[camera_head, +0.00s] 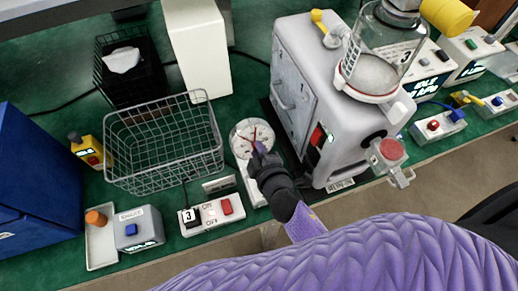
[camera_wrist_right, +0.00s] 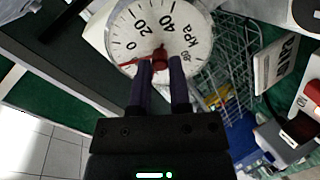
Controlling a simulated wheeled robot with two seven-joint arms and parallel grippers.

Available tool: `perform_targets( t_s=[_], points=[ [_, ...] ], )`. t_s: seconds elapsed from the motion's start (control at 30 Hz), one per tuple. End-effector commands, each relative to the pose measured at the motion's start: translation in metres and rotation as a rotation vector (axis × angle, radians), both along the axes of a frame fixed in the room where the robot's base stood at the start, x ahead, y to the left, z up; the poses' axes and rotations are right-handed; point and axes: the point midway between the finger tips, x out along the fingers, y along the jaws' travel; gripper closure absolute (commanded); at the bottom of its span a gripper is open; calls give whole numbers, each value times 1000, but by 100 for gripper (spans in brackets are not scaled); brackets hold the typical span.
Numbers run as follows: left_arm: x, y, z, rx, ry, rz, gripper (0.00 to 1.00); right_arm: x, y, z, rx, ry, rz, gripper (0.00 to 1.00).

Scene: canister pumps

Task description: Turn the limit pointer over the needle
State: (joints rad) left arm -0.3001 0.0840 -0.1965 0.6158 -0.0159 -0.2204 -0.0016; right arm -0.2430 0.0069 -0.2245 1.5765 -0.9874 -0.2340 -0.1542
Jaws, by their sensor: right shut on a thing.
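A round white pressure gauge (camera_head: 243,137) with a kPa scale stands on the green bench between a wire basket and the grey pump. It fills the top of the right wrist view (camera_wrist_right: 185,28). A red knob (camera_wrist_right: 160,58) sits at its dial centre, with a thin red pointer (camera_wrist_right: 128,64) reaching left in that view, below the 0. My right gripper (camera_head: 260,151) is at the gauge face, its two dark fingers (camera_wrist_right: 160,68) shut on the red knob. The needle is hard to make out apart from the red pointer. My left gripper is not in view.
The wire basket (camera_head: 165,150) is close left of the gauge. The grey pump (camera_head: 297,75) with a glass canister (camera_head: 372,75) is close right. A switch box (camera_head: 212,213) marked 3 lies in front left. A blue bin (camera_head: 35,175) stands far left.

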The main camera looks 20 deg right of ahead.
Motion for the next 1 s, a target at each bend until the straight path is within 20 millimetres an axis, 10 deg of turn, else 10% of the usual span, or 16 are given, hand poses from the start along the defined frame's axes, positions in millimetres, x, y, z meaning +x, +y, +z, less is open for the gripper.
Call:
perform_targets(
  t_s=[1.0],
  points=[
    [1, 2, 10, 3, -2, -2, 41, 0, 0, 0, -770, -25, 314, 100]
  ],
)
